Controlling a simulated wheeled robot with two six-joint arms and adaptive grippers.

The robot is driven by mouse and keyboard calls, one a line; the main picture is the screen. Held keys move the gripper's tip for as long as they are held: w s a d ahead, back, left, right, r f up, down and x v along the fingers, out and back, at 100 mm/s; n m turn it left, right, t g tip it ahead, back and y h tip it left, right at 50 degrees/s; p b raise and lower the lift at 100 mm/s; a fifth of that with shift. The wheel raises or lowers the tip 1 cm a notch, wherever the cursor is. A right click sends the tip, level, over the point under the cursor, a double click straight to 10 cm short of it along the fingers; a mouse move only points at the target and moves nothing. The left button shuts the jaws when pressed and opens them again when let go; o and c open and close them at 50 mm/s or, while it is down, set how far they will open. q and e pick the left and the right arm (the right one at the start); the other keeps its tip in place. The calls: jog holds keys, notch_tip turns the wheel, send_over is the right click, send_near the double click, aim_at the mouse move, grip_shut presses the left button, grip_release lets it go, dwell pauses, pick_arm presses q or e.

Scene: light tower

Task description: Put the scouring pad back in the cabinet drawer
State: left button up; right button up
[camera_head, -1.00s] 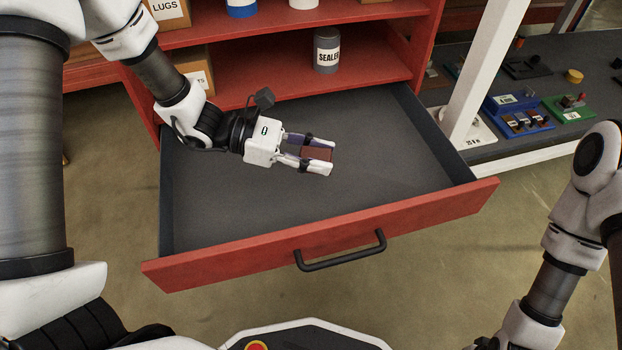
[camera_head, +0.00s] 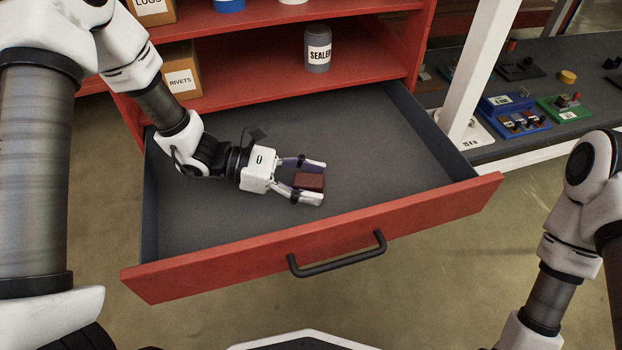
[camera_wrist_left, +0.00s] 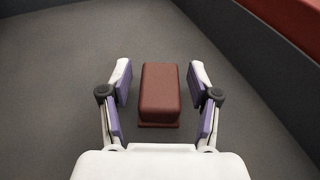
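The scouring pad (camera_head: 309,182) is a dark red-brown block inside the open cabinet drawer (camera_head: 400,225). It appears to rest on the grey drawer floor. My left gripper (camera_head: 318,181) is low in the drawer with its fingers on either side of the pad. In the left wrist view the pad (camera_wrist_left: 161,92) sits between the spread fingertips of the left gripper (camera_wrist_left: 160,72), with a gap on both sides. My right arm shows at the right, but its gripper is out of the picture.
The red drawer front has a black handle (camera_head: 337,254). Above the drawer, shelves hold a grey sealer can (camera_head: 318,50) and a rivets box (camera_head: 181,82). A white post (camera_head: 478,70) and a workbench (camera_head: 590,130) stand to the right. The drawer's right half is clear.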

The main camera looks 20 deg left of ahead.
pick_arm(q)
jog(key=shift+r, duration=0.3)
jog(key=p+v, duration=0.5)
jog(key=v, duration=0.2)
jog(key=shift+r, duration=0.1)
jog(key=shift+a, duration=0.25)
jog(key=shift+f, duration=0.2)
jog(key=shift+c, duration=0.3)
